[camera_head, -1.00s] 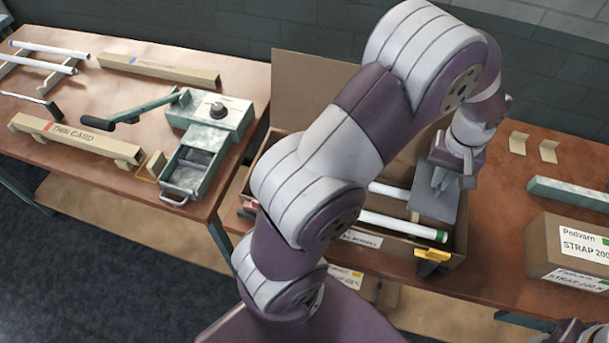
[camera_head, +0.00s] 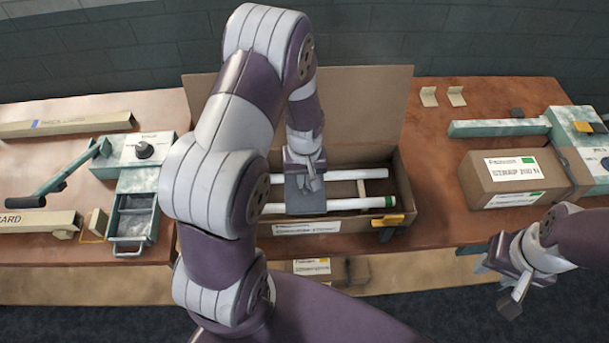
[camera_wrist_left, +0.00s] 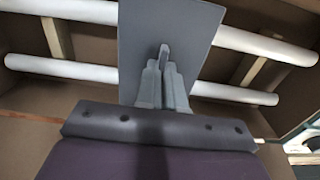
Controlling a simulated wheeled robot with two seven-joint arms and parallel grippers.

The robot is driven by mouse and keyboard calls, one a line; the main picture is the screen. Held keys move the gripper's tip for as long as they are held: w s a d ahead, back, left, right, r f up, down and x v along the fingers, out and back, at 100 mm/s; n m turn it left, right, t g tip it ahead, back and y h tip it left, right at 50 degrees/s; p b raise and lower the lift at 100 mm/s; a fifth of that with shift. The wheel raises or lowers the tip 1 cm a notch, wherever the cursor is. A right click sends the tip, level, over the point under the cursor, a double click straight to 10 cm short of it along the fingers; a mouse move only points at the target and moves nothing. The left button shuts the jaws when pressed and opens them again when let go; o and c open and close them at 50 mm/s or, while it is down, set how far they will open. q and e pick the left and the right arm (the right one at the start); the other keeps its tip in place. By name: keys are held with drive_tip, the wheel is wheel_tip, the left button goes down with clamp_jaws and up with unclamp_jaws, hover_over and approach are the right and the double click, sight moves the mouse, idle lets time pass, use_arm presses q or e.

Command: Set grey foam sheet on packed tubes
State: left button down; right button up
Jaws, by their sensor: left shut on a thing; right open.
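A grey foam sheet (camera_head: 304,197) is held over the open cardboard box (camera_head: 402,190). In the left wrist view the sheet (camera_wrist_left: 198,30) lies across the middle of two white tubes. My left gripper (camera_head: 308,183) is shut on the sheet; its fingers (camera_wrist_left: 164,65) pinch it in the left wrist view. I cannot tell whether the sheet touches the tubes. One tube (camera_head: 345,204) with a green end lies along the box's front, another (camera_head: 358,174) behind it. My right gripper (camera_head: 508,290) is open and empty at the lower right, in front of the table.
The box's raised lid (camera_head: 360,100) stands behind it. A strap carton (camera_head: 515,180) and a green-grey machine (camera_head: 580,135) are to the right. A lever device with a drawer (camera_head: 135,200) is at left. Table between box and strap carton is clear.

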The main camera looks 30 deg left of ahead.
use_arm(q)
drive_tip(key=shift+f, duration=0.2)
drive_tip(key=shift+s+a, duration=0.1)
drive_tip(key=shift+a, duration=0.1)
drive_tip(key=shift+f, duration=0.1)
drive_tip(key=c, duration=1.3)
unclamp_jaws()
drive_tip(key=shift+d, duration=0.1)
drive_tip(key=shift+o, duration=0.2)
drive_tip(key=shift+r, duration=0.4)
wheel_tip(320, 180, up, 11)
drive_tip(key=b, duration=0.2)
drive_tip(key=s+d+r+m+t, duration=0.1)
drive_tip(key=s+d+m, duration=0.4)
drive_tip(key=s, duration=0.3)
drive_tip(key=shift+s+d+r+m, duration=0.15)
drive_tip(key=shift+s+r+m, duration=0.2)
drive_tip(key=shift+m, duration=0.45)
